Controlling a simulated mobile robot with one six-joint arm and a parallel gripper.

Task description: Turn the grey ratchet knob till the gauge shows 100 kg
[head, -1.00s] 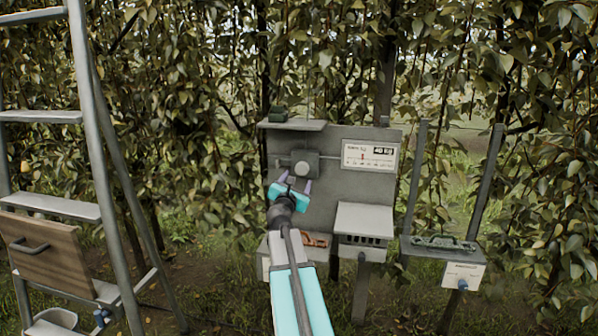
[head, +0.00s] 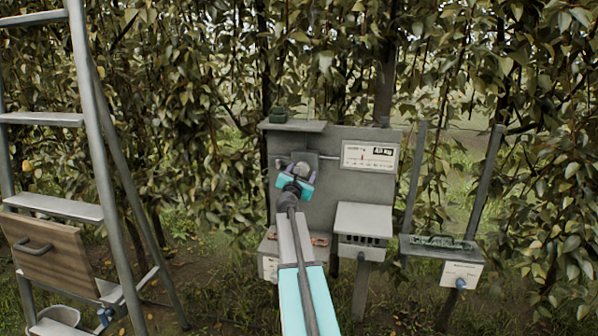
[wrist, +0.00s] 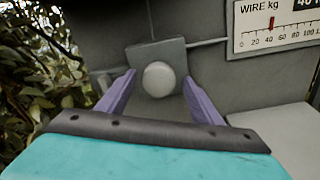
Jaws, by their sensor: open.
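The grey ratchet knob (wrist: 159,78) is a round pale disc on a square grey plate (wrist: 145,54) on the board. In the head view the knob (head: 302,169) shows partly behind my gripper. My gripper (head: 298,172) is open, with its two purple fingers either side of the knob in the wrist view (wrist: 157,86); I cannot tell whether they touch it. The gauge (head: 369,156) is a white panel right of the knob. In the wrist view the gauge (wrist: 275,26) reads "WIRE kg", its red pointer near 40; its digital number is cut off.
A grey box with slots (head: 363,222) juts out below the gauge. A small shelf (head: 292,125) tops the board. A tray on posts (head: 440,246) stands at right, a ladder (head: 98,130) at left. Leafy trees stand behind.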

